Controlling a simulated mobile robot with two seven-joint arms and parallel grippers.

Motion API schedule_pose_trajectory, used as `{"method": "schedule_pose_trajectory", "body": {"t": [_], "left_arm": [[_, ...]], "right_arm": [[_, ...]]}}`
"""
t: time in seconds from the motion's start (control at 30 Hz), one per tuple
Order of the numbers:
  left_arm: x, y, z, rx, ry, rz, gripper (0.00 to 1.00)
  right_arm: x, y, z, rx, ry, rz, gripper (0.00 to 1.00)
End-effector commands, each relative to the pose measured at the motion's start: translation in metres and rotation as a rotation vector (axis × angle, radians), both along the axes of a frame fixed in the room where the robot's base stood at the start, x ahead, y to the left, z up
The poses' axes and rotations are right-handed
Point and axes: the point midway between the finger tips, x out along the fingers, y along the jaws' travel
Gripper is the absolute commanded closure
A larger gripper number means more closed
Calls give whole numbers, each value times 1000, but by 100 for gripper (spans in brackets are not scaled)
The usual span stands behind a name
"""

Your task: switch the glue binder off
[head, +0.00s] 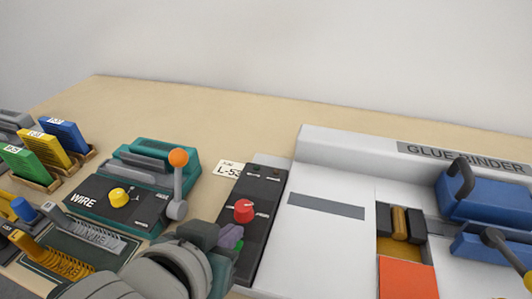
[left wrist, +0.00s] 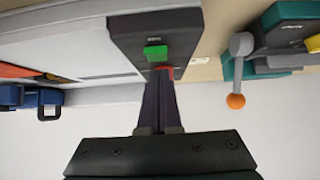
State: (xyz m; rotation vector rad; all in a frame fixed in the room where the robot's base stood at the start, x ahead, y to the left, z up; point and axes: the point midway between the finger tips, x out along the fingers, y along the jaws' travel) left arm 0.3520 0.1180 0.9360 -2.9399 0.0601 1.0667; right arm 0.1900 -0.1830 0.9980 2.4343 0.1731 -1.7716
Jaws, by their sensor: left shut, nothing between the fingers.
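The glue binder (head: 330,165) is a white machine at the right of the head view, with a grey "GLUE BINDER" label. A dark control panel (head: 264,190) runs along its left side and carries a red knob (head: 243,210). My left gripper (head: 232,238) is shut and empty at the panel, just on the near side of the red knob. In the left wrist view its fingertips (left wrist: 161,77) lie over the panel (left wrist: 145,28), close to a green button or lamp (left wrist: 155,52). The red knob is mostly hidden behind them there; I cannot tell whether they touch anything.
A teal wire machine (head: 150,155) with an orange-tipped lever (head: 178,158) stands left of the panel. Blue clamps (head: 485,190) and an orange-red block (head: 405,278) are on the binder. Coloured upright blocks (head: 45,145) stand at far left. The table (head: 220,115) is clear at the back.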

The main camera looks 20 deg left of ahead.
Motion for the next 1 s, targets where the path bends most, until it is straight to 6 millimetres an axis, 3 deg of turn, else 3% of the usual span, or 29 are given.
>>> {"method": "schedule_pose_trajectory", "body": {"t": [0.23,0.47,0.7,1.0], "left_arm": [[2,1,12,0,0,0,100],[10,8,55,1,0,-1,100],[-28,8,88,-1,1,0,100],[-51,9,116,0,1,-1,100]], "right_arm": [[0,1,13,3,0,-2,50],[0,1,59,3,0,-2,50],[0,1,63,3,-1,-2,50],[0,1,68,3,0,-2,50]]}}
